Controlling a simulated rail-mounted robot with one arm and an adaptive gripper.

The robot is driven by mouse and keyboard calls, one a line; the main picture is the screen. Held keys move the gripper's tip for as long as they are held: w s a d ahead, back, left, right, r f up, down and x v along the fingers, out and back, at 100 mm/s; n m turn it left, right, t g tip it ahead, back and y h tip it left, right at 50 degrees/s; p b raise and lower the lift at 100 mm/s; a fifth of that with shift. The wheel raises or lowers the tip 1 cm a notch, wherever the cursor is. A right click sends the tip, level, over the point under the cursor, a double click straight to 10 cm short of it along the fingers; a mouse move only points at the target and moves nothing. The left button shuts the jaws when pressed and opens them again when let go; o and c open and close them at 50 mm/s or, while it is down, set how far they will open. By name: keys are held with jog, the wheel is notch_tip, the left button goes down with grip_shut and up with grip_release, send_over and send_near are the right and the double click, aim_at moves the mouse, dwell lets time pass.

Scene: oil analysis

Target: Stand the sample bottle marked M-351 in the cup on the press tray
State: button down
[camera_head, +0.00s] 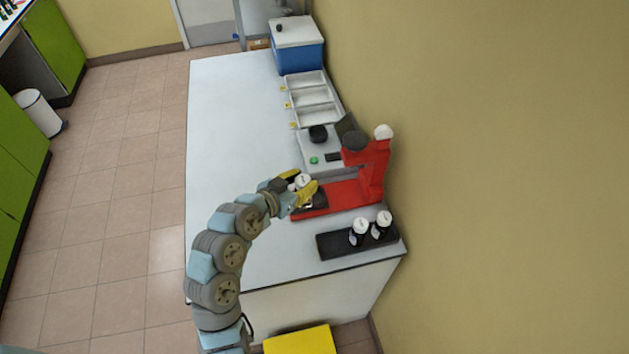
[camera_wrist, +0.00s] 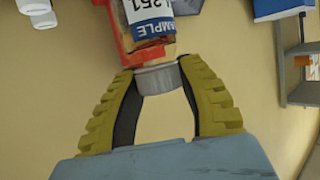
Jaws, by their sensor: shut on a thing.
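My gripper (camera_head: 303,188) is shut on the sample bottle (camera_head: 303,180), at the near left end of the red press (camera_head: 374,178). In the wrist view, my yellow-padded fingers (camera_wrist: 158,78) close on the bottle's grey cap. A dark press tray (camera_head: 316,203) shows partly beside my fingers. The cup cannot be made out, hidden by my gripper and the bottle. Whether the bottle touches anything below is not clear.
A black rack (camera_head: 342,246) at the counter's near end holds two white-capped bottles, left (camera_head: 359,231) and right (camera_head: 382,222). Behind the press stand a grey device (camera_head: 318,146), white trays (camera_head: 312,95) and a blue box (camera_head: 298,52). The counter's left side (camera_head: 225,130) is clear.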

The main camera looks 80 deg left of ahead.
jog(key=w+a+f+p, duration=0.1)
jog(key=w+a+f, duration=0.4)
jog(key=a+f, duration=0.3)
notch_tip(320, 180, down, 3)
dwell(0.5)
jog(key=shift+f+b, duration=0.3)
jog(key=shift+f, duration=0.1)
jog(key=c, duration=0.7)
grip_release()
jog(key=shift+r, duration=0.15)
jog(key=v, duration=1.2)
jog(key=shift+r, duration=0.3)
